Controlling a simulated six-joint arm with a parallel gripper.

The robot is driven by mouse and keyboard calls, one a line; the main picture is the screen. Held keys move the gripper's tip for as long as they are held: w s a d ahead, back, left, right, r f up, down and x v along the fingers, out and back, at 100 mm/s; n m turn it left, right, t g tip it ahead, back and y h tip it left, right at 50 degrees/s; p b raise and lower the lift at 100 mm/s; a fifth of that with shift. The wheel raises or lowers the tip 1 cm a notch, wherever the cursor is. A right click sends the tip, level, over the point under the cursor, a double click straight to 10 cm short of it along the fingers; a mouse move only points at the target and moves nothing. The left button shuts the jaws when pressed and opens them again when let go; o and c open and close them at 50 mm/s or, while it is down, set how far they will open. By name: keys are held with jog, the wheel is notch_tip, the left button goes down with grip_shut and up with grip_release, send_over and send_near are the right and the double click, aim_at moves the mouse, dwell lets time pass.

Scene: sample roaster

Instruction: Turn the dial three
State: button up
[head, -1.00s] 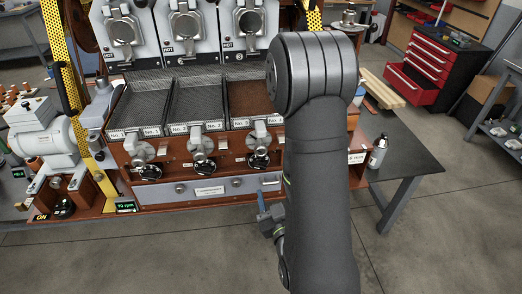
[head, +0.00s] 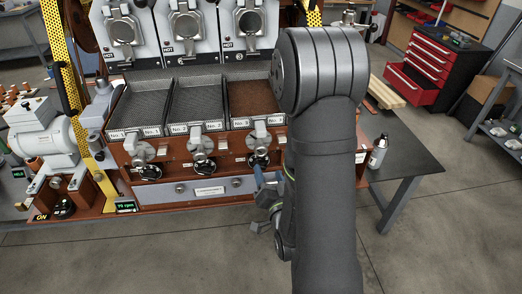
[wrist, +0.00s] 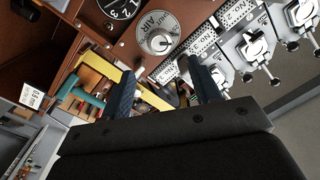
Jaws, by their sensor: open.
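In the head view, dial three (head: 258,161) is a black round dial on the brown wooden front, below the tray marked No. 3. My gripper (head: 266,180) is just below and in front of it, with blue fingers pointing up towards it. The fingers look close to the dial, but I cannot tell whether they touch it. In the wrist view, my two blue fingers (wrist: 163,85) stand wide apart with nothing held between them. A round silver dial lettered AIR (wrist: 158,41) shows beyond them; I cannot match it surely to dial three.
Dial two (head: 203,167) and dial one (head: 150,171) are to the left. A bottle (head: 378,151) stands right of my arm. The wrist view shows a yellow bar (wrist: 104,67) and a black-faced gauge (wrist: 121,7).

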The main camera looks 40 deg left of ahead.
aim_at(262, 152)
jog(key=x, duration=1.1)
jog(key=c, duration=1)
jog(key=shift+n, duration=1.6)
jog(key=o, duration=1)
jog(key=shift+s, duration=0.1)
